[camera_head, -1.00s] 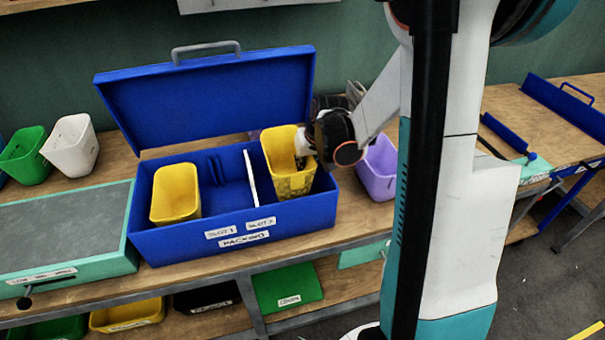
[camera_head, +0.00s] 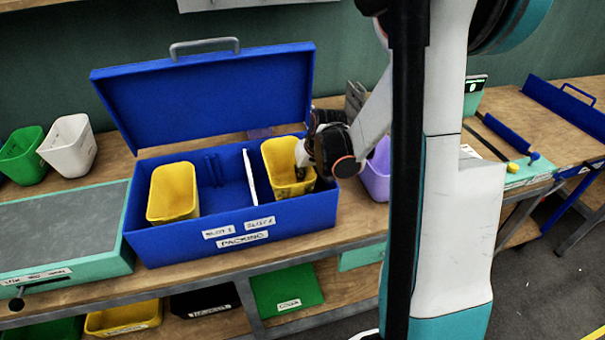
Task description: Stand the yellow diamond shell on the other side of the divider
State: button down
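The open blue packing box (camera_head: 165,245) stands on the bench, its lid raised behind it. A white divider (camera_head: 249,177) splits it into slots. One yellow shell (camera_head: 172,195) stands in the left slot. Another yellow shell (camera_head: 281,165) is right of the divider, its lower part hidden by the box's front wall. My gripper (camera_head: 303,156) is at this shell's right rim, with a pale finger inside the wall, and appears shut on it. I cannot tell whether the shell touches the box floor. The shell pattern is not clear here.
A purple shell (camera_head: 376,175) stands right of the box, partly behind my arm. Green (camera_head: 22,155) and white (camera_head: 69,146) shells stand at the left, behind a teal-edged press (camera_head: 70,275). A lower shelf holds more coloured bins.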

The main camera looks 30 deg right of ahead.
jog(key=c, duration=1.8)
grip_release()
jog(key=shift+s+a+f, duration=0.1)
jog(key=shift+s+f, duration=0.1)
jog(key=shift+f, duration=0.05)
jog(key=shift+w+r+p, duration=0.1)
jog(key=shift+r+p, duration=0.35)
jog(key=shift+p, duration=0.1)
jog(key=p+v, duration=0.4)
jog(key=v, duration=0.8)
jog(key=shift+r, duration=0.2)
jog(key=shift+w, duration=0.15)
